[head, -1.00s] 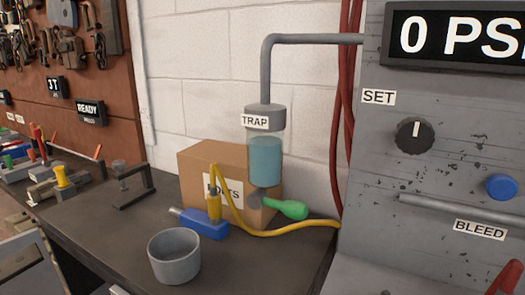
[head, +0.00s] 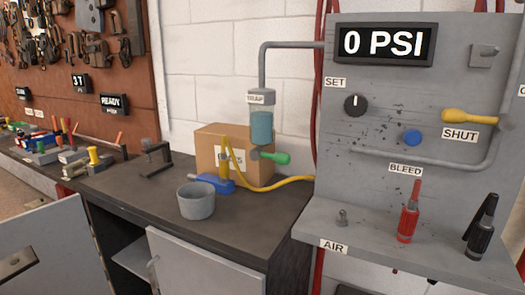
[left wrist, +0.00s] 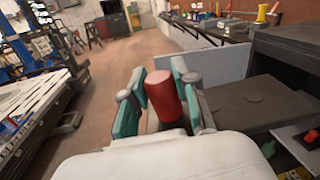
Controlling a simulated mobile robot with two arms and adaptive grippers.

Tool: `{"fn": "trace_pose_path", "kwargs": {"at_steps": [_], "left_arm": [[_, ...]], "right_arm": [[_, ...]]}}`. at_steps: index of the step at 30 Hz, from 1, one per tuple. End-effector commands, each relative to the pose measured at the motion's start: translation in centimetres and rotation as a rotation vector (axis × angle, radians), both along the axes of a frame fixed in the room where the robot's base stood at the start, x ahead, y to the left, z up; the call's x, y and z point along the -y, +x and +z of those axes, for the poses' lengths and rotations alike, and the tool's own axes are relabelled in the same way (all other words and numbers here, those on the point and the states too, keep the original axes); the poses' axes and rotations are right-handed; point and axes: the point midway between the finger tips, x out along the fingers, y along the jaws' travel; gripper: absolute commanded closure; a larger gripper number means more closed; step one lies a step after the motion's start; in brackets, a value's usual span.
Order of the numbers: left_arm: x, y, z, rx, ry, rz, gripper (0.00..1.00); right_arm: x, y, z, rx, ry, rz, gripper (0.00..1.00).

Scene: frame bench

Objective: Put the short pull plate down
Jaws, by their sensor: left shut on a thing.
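My left gripper (left wrist: 158,72) shows in the left wrist view, its teal-padded fingers closed on either side of a red cylindrical grip (left wrist: 163,98). A flat dark grey-brown plate (left wrist: 225,98) extends to the right from the fingers and appears to belong to this held thing, likely the short pull plate. The joint between grip and plate is hidden by the gripper. My left gripper itself is outside the head view. My right gripper is in neither view.
The dark bench top (head: 140,196) holds a grey cup (head: 196,203), a cardboard box (head: 207,140) and a clamp (head: 156,158). Its front left top is clear. A pale panel (head: 45,240) stands before it. A grey gauge panel (head: 385,185) rises at right.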

Motion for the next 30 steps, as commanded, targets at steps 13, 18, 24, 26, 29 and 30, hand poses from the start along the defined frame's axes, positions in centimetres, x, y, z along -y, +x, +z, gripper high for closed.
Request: {"fn": "trace_pose_path", "kwargs": {"at_steps": [13,18,24,26,29,30], "left_arm": [[5.0,2.1,-2.7,0.005,0.001,-0.130,1.00],[8.5,3.2,-4.5,0.007,0.000,-0.217,1.00],[14.7,4.3,-7.0,0.006,-0.003,-0.362,1.00],[17.3,4.6,-7.9,0.006,-0.004,-0.423,1.00],[22.2,4.8,-9.1,0.007,-0.003,-0.535,1.00],[24.1,4.8,-9.5,0.008,-0.003,-0.579,1.00]], "right_arm": [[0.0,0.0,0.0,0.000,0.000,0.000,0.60],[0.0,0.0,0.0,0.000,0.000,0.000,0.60],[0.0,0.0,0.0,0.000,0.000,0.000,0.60],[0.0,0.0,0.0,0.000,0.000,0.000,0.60],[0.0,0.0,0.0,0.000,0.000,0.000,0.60],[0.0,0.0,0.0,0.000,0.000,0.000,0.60]]}}
